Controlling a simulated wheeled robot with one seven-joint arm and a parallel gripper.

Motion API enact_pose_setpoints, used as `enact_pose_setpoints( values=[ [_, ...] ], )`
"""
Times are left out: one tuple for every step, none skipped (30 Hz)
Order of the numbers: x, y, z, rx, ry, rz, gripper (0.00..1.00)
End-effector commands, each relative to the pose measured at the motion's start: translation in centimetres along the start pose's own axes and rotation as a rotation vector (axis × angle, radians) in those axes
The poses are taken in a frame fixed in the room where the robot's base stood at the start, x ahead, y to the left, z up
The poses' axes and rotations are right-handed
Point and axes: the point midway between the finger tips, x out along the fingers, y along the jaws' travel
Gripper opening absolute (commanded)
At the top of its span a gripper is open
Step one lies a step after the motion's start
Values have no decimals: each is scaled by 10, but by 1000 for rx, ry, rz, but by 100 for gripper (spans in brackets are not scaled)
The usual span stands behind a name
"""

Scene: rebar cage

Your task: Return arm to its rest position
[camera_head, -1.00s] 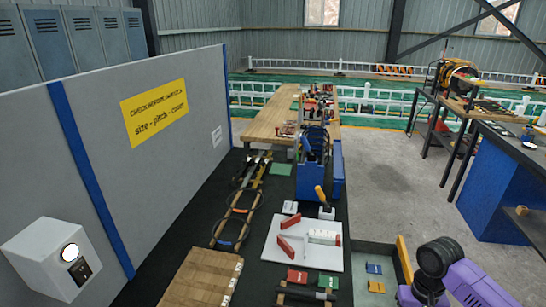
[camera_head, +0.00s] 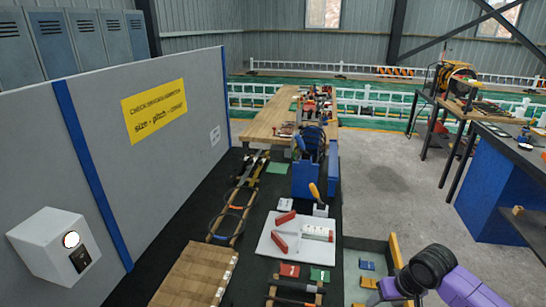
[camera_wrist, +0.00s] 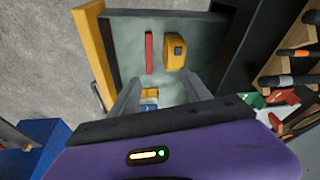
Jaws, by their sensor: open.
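My purple arm (camera_head: 465,288) with its black joint shows at the lower right of the head view; the gripper end is not clear there. In the wrist view, my gripper (camera_wrist: 160,92) is open, with its two grey fingers apart and nothing seen held between them. It points down over a grey tray (camera_wrist: 200,50) with a yellow edge. A red bar (camera_wrist: 149,53) and a yellow tape-measure-like item (camera_wrist: 175,52) lie in the tray beyond the fingertips. A small yellow piece (camera_wrist: 150,93) and a blue piece (camera_wrist: 148,107) appear between the fingers, below them.
A dark bench holds a white board (camera_head: 275,247) with red pieces, a wooden block (camera_head: 185,278) and a blue tool stand (camera_head: 305,180). A grey partition (camera_head: 180,150) rises on the left. A blue cabinet (camera_head: 490,195) stands right. The floor (camera_head: 385,190) between is clear.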

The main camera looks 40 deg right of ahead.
Motion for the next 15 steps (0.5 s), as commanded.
enact_pose_setpoints(
  values=[
    [0,-7,-7,-49,53,-6,56],
    [0,-12,-11,-86,90,-10,56],
    [-2,-18,-17,-138,144,-16,56],
    [-3,-23,-20,-180,188,-22,56],
    [-5,-29,-23,-228,234,-27,56],
    [-8,-37,-24,-295,299,-36,56],
    [-11,-44,-23,-346,346,-45,56],
    [-14,-52,-20,-399,392,-55,56],
    [-20,-61,-14,-466,452,-70,56],
    [-24,-69,-7,-513,494,-84,56],
    [-29,-76,1,-561,536,-98,56],
    [-36,-87,14,-620,588,-121,56],
    [-42,-96,26,-660,627,-141,56],
    [-48,-104,40,-700,664,-162,56],
    [-58,-115,60,-743,711,-192,56]
  ],
)
